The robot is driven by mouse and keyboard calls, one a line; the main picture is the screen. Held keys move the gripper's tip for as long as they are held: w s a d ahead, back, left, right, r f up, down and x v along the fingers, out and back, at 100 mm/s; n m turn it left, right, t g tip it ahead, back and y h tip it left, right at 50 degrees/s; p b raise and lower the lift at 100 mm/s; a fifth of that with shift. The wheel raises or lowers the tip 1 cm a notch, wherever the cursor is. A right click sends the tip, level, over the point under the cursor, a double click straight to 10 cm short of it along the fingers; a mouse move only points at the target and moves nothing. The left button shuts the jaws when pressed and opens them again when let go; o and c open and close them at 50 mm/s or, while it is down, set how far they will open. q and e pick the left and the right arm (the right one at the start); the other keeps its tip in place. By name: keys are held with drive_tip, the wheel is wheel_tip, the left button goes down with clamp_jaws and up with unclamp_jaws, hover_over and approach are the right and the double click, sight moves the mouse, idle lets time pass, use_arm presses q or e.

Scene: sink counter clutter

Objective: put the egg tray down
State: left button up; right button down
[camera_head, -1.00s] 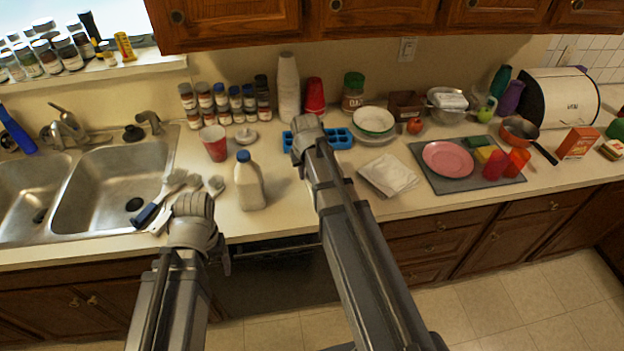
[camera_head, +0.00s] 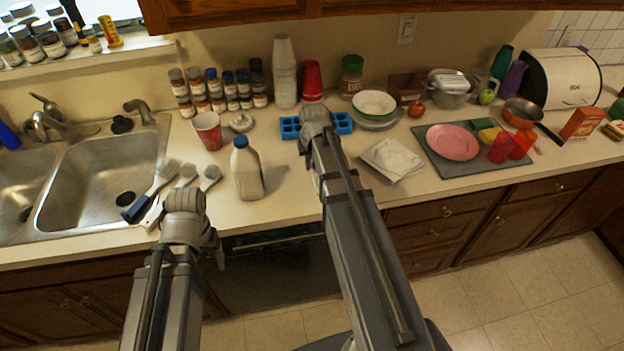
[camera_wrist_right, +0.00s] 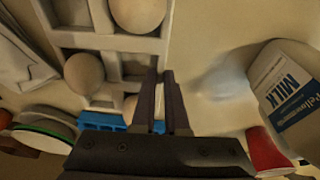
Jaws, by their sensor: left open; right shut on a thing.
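In the right wrist view a pale grey egg tray (camera_wrist_right: 110,42) with square compartments fills the upper left. Round eggs (camera_wrist_right: 84,73) sit in some compartments, and the tray runs out of the picture at the top. My right gripper (camera_wrist_right: 165,76) is shut on the tray's edge. In the head view my right arm hides the tray, so its height over the counter (camera_head: 285,205) cannot be judged. My left gripper (camera_head: 216,246) is open, low in front of the counter's edge; its fingers are mostly hidden by my left arm.
A milk bottle (camera_head: 247,170) stands left of my right arm. A blue tray (camera_head: 343,123) lies behind that arm. Folded white cloth (camera_head: 393,159) and stacked bowls (camera_head: 374,104) are to its right. Brushes (camera_head: 150,192) lie by the sink (camera_head: 100,180). Bare counter shows around the milk.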

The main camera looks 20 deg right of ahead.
drive_tip(key=shift+s+b+x, duration=0.2)
drive_tip(key=shift+b+x, duration=0.75)
drive_tip(key=shift+x, duration=0.05)
drive_tip(key=shift+s+b+x, duration=0.2)
drive_tip(key=shift+b+x, duration=0.75)
drive_tip(key=shift+x, duration=0.05)
drive_tip(key=shift+a, duration=0.15)
drive_tip(key=shift+f, duration=0.1)
drive_tip(key=c, duration=0.9)
unclamp_jaws()
drive_tip(key=p+v, duration=1.2)
drive_tip(key=shift+s, duration=0.1)
